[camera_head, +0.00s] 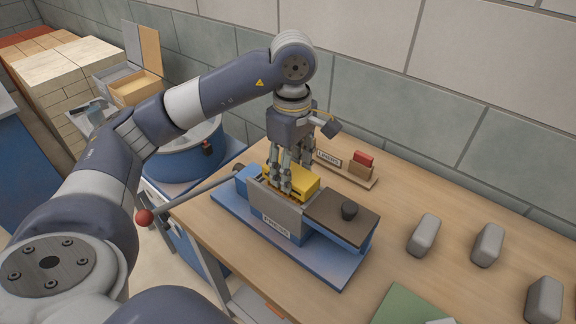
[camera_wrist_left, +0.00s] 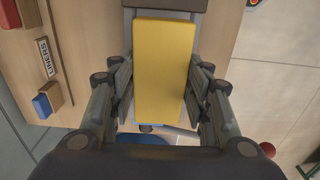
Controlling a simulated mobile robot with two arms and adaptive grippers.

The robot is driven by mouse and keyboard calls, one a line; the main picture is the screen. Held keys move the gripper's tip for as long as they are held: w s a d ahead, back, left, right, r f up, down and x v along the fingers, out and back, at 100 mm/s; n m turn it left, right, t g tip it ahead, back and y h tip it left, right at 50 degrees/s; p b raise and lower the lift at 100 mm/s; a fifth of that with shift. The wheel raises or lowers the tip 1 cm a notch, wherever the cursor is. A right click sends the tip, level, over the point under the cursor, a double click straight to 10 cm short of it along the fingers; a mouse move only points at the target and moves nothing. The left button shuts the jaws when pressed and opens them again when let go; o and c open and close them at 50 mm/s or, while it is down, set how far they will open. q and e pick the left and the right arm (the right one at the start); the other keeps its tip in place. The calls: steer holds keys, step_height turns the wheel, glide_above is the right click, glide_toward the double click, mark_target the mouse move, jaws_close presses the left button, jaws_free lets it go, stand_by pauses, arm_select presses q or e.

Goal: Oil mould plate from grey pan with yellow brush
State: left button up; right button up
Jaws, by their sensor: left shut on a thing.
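The yellow brush (camera_head: 300,180) is in my left gripper (camera_head: 286,184), which points down over the press. In the left wrist view the yellow brush (camera_wrist_left: 166,70) shows as a long block between the fingers of my left gripper (camera_wrist_left: 165,92), which are shut on its sides. The press (camera_head: 276,224) is a grey and blue box with a sign. The brush sits at its top opening, behind the grey front wall. The fingers and that wall hide the brush's underside, so I cannot tell whether it touches a mould plate. I cannot make out the grey pan. My right gripper is not in view.
A lever with a red ball (camera_head: 145,217) reaches left. Behind is a LINERS rack (camera_head: 345,168). Several grey blocks (camera_head: 424,235) and a green mat (camera_head: 405,306) lie to the right.

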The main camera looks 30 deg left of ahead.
arm_select(q)
steer(key=shift+a+f, duration=0.1)
steer(key=shift+a, duration=0.05)
stand_by(0.3)
steer(key=shift+a, duration=0.1)
steer(key=shift+a+b, duration=0.4)
steer(key=shift+a, duration=0.15)
steer(key=shift+d, duration=0.2)
steer(key=shift+s+d, duration=0.1)
steer(key=shift+d, duration=0.6)
steer(key=shift+a, duration=0.15)
steer(key=shift+a, duration=0.15)
